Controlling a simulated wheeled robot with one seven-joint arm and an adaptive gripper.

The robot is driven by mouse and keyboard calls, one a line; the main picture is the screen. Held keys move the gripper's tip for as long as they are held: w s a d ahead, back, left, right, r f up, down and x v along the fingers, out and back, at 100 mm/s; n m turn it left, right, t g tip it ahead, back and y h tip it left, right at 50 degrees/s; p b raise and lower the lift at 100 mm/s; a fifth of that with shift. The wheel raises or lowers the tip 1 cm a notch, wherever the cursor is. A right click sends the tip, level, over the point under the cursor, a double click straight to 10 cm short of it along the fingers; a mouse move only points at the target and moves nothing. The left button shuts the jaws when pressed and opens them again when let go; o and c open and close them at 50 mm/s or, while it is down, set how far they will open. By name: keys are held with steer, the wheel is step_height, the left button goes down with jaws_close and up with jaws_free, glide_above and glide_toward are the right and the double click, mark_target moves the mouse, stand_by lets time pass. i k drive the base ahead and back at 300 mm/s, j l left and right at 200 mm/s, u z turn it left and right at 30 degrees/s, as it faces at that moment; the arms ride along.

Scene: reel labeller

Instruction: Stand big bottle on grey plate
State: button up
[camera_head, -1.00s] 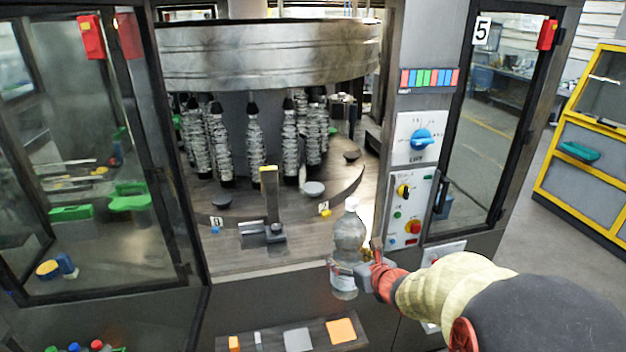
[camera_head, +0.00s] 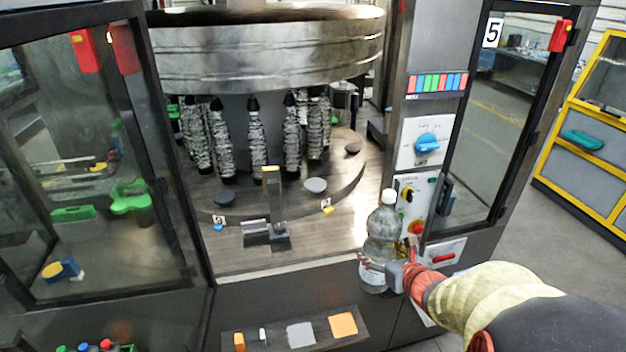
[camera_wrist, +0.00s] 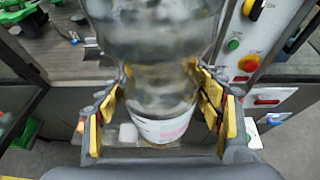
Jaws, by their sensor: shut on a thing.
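The big bottle (camera_head: 381,240) is clear plastic with a white cap and a label low on it. It is upright in the air in front of the machine's right side. My gripper (camera_head: 394,274) is shut on its lower part from the right. In the wrist view the yellow-padded fingers of my gripper (camera_wrist: 160,108) stand on both sides of the bottle (camera_wrist: 160,75), whose top is out of frame. A flat grey square plate (camera_head: 301,334) lies on the front ledge, below and left of the bottle, beside an orange square (camera_head: 344,324). Nothing stands on the plate.
The ledge (camera_head: 270,343) also holds a small orange block (camera_head: 239,342) and a small white piece. Behind are the turntable (camera_head: 280,190) with dark-topped bottles and round grey discs (camera_head: 314,185), and an upright post (camera_head: 273,205). A control panel (camera_head: 420,190) stands close behind the bottle.

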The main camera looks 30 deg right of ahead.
mark_target(316, 183)
steer(key=i+l, duration=0.15)
steer(key=i, duration=0.3)
steer(key=i+l, duration=0.15)
steer(key=i, duration=0.25)
steer(key=i+l, duration=0.1)
steer(key=i, duration=0.35)
